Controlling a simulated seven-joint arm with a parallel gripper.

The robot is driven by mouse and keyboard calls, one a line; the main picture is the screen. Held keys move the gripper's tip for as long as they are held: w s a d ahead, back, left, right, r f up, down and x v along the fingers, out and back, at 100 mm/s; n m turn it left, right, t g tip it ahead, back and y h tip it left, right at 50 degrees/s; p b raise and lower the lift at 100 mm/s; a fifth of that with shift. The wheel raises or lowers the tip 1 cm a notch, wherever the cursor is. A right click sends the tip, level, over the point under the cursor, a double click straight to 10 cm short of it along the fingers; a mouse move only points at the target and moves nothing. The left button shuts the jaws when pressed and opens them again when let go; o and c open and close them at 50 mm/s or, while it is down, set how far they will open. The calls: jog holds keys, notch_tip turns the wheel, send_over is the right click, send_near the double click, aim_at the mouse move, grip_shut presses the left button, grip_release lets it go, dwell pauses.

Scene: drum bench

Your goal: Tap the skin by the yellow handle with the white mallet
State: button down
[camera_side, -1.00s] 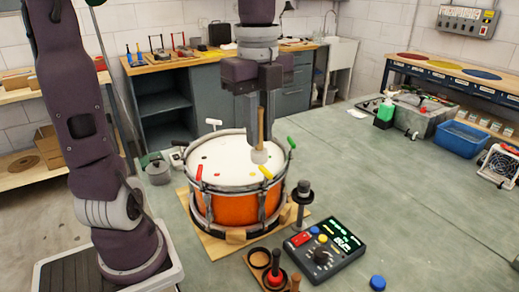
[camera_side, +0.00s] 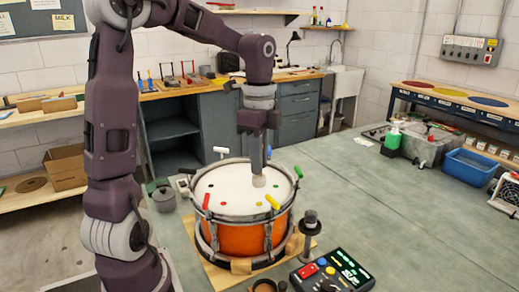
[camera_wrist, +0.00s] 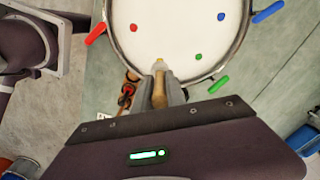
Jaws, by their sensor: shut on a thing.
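The drum has an orange shell (camera_side: 233,240) and a white skin (camera_side: 225,196); the skin also shows in the wrist view (camera_wrist: 170,25). A yellow handle (camera_side: 272,201) sits on the rim at the front right. My gripper (camera_side: 257,168) is shut on the white mallet, pointing down over the right part of the skin. The mallet's white head (camera_side: 259,181) is close behind and left of the yellow handle; I cannot tell whether it touches the skin. In the wrist view the mallet's wooden shaft (camera_wrist: 159,92) is between the fingers. The yellow handle is not visible there.
Other rim handles are red (camera_side: 205,201), green (camera_side: 298,171) and white (camera_side: 221,150). Small coloured dots lie on the skin. A dark post (camera_side: 309,228) and a control box (camera_side: 332,272) stand in front right.

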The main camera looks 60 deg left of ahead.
aim_at(259, 180)
notch_tip(259, 180, down, 5)
jog(key=shift+f, duration=0.25)
notch_tip(259, 180, up, 5)
jog(key=shift+r, duration=0.1)
dwell(1.7)
